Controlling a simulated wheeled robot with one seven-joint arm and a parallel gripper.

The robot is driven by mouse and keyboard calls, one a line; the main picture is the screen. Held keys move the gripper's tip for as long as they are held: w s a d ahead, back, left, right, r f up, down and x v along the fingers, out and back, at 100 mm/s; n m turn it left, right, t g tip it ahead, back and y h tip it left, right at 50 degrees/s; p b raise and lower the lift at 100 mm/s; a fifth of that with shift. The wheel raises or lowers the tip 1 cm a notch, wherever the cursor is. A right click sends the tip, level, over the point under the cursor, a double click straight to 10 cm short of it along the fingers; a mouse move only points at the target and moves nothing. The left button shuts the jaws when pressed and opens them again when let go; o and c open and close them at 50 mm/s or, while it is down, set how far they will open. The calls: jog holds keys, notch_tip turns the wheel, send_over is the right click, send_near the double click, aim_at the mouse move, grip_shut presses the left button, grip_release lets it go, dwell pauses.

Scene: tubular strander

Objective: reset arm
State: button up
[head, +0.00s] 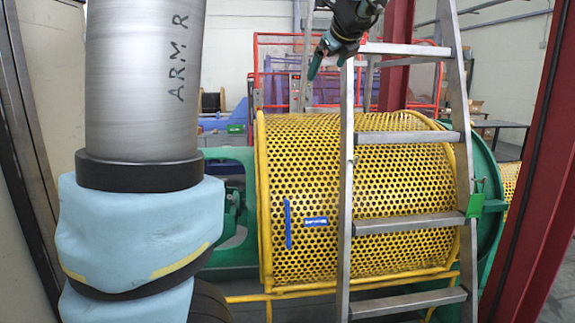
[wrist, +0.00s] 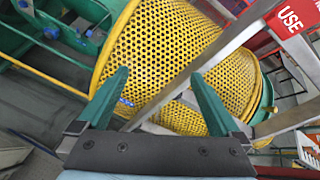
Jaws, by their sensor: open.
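My gripper (head: 325,66) is at the top centre of the head view, in front of and above the yellow perforated drum guard. In the wrist view my gripper (wrist: 160,74) has its two green fingers spread wide apart, with nothing between them. It is open and empty. The yellow drum guard (head: 300,170) lies behind and below it, and fills the middle of the wrist view (wrist: 165,40). The wrist end is tilted, with the fingers pointing down and left in the head view.
A metal stepladder (head: 347,200) stands in front of the drum, close beside my gripper; one rail (wrist: 220,52) crosses the wrist view. A red upright beam (head: 535,170) stands at right. A red railing (head: 262,75) is behind. A blue handle-like bar (head: 288,224) shows on the drum.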

jog(key=s+a+f+n+g, duration=0.2)
jog(key=a+f+n, duration=0.15)
jog(key=f, duration=0.35)
jog(key=s+a+f+n+g, duration=0.1)
jog(key=a+f+n+g, duration=0.2)
jog(key=f, duration=0.5)
jog(key=s+a+f+n+g+h, duration=0.1)
jog(key=s+a+f+n, duration=0.4)
jog(key=s+f+n, duration=0.5)
jog(key=s+a+f+n+g+h, duration=0.1)
jog(key=s+a+f+n+g, duration=0.3)
jog(key=s+f+n, duration=0.5)
notch_tip(320, 180, down, 3)
jog(key=shift+s+a+n, duration=0.4)
jog(key=shift+a+n, duration=0.1)
jog(key=shift+n, duration=0.75)
